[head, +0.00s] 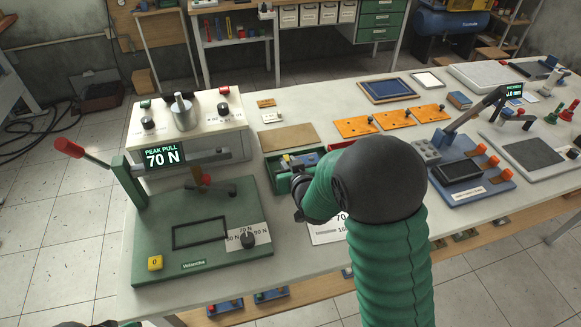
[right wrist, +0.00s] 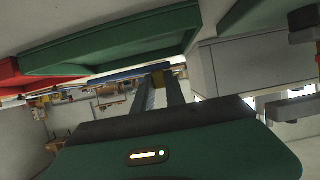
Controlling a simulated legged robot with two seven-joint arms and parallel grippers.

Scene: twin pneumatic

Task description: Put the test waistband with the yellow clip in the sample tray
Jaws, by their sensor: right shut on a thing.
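My right gripper (head: 290,171) reaches in over the green and red tray (head: 312,153) at the table's middle, partly hidden by my own arm. In the right wrist view its two fingers (right wrist: 160,82) are close together on a narrow blue band (right wrist: 128,73) with a yellow clip (right wrist: 183,74). This looks like the test waistband. A small yellow spot (head: 286,158) shows by the gripper in the head view. The tray's green wall (right wrist: 120,50) and red part (right wrist: 10,75) are close by in the wrist view. Whether the band touches the tray is unclear.
A green pull tester (head: 200,235) with a lever and a "70 N" display stands left of the tray. A brown mat (head: 288,137) lies behind the tray, with orange plates (head: 356,126) to the right. A blue-based fixture (head: 470,170) stands right of my arm.

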